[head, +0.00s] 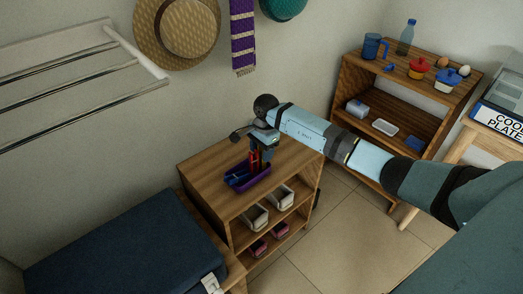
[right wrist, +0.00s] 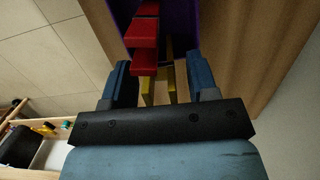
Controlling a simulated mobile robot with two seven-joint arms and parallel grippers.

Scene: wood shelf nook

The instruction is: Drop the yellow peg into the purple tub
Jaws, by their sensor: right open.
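The purple tub (head: 248,188) stands on top of the low wooden shelf unit, and part of its purple wall shows in the right wrist view (right wrist: 183,22). My right gripper (head: 262,158) points down over the tub's right part. In the right wrist view its two blue fingers (right wrist: 158,82) are apart. Yellow pieces (right wrist: 147,92), which look like the yellow peg, show between the fingers with gaps beside them. I cannot tell whether they rest in the tub. Red blocks (right wrist: 141,36) show just beyond. My left gripper is in neither view.
White bins (head: 255,217) and pink containers (head: 258,247) sit on the shelves below the tub. A second wooden shelf (head: 400,100) at the back right holds a blue jug (head: 372,47), a bottle and pots. A dark blue cushioned seat (head: 120,250) is at the front left.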

